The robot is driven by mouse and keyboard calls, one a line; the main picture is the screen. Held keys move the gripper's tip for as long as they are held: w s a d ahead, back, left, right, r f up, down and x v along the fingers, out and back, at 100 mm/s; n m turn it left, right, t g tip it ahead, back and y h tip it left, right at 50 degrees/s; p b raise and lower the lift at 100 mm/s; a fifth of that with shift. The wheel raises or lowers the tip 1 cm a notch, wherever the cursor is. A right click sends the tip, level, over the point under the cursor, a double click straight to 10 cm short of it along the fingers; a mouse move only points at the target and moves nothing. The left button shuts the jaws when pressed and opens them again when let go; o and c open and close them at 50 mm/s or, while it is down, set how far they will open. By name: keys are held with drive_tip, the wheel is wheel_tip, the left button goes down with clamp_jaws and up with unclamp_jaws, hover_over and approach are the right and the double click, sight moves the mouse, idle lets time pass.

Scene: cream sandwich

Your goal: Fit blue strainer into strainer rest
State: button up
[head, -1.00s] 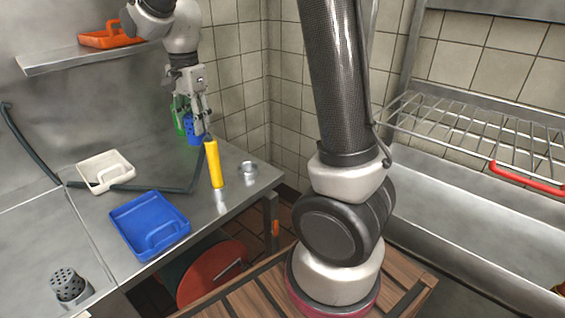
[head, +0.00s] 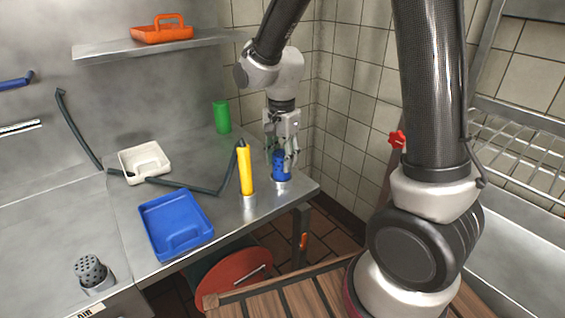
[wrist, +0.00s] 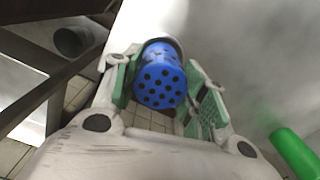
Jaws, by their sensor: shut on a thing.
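The blue strainer (head: 279,166) is a cylinder with a perforated end, held upright near the table's right corner. My gripper (head: 282,150) is shut on it from above. In the wrist view the blue strainer (wrist: 160,80) sits between the two green-padded fingers, its holed end facing the camera. A small metal ring, the strainer rest (head: 281,188), is directly under the strainer. A pale curved rim, apparently the rest (wrist: 176,44), shows at the strainer's far end in the wrist view. The lower end meets the rest or is just above it; I cannot tell how deep it sits.
A yellow cylinder (head: 245,170) stands in a metal ring close left. A green cylinder (head: 221,117) stands behind. A blue tray (head: 176,224), a white tray (head: 145,161) and a dark hose (head: 200,188) lie left. A grey strainer (head: 90,270) stands front left.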

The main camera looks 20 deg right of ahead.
drive_tip(key=shift+f, duration=0.8)
drive_tip(key=o, duration=1)
drive_tip(key=shift+f, duration=0.15)
